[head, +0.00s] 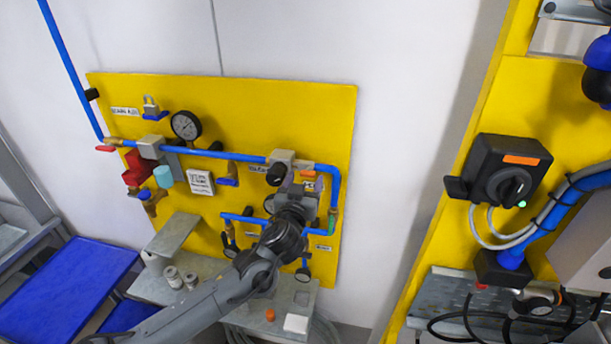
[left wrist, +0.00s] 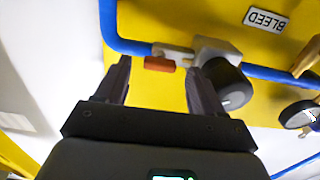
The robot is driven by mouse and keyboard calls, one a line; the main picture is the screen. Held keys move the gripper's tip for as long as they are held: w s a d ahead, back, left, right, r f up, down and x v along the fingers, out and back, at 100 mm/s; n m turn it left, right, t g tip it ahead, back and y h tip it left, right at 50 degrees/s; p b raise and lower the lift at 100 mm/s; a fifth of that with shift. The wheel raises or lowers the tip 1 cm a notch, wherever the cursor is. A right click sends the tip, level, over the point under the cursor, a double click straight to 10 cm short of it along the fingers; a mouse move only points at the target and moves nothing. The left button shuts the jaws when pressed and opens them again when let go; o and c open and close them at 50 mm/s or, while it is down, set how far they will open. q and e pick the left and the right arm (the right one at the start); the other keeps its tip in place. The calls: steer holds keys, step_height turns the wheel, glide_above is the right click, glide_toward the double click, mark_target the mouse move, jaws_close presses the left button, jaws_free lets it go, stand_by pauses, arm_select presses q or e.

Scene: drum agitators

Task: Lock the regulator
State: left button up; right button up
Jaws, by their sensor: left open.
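The regulator, a grey block with a dark round knob (head: 276,175), sits on the blue pipe at the upper right of the yellow panel in the head view, partly covered by my arm. In the left wrist view its knob (left wrist: 228,88) is right beside the right-hand finger; whether they touch I cannot tell. My left gripper (head: 298,192) is open and empty in front of the panel. In the left wrist view its fingers (left wrist: 158,72) stand apart, with a small orange-red piece (left wrist: 160,64) on the pipe beyond the gap. My right gripper is not in view.
A padlock (head: 151,104), a gauge (head: 186,125) and red and blue valve parts are at the panel's left. A grey shelf (head: 150,285) with small jars is below. A black rotary switch box (head: 500,172) is on the right-hand yellow frame. White wall lies between.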

arm_select(q)
steer(key=shift+w+d, duration=0.15)
steer(key=shift+w, duration=0.5)
steer(key=c, duration=1.1)
steer(key=shift+o, duration=0.2)
steer(key=shift+m+b, duration=6.95)
steer(key=shift+m, duration=2.05)
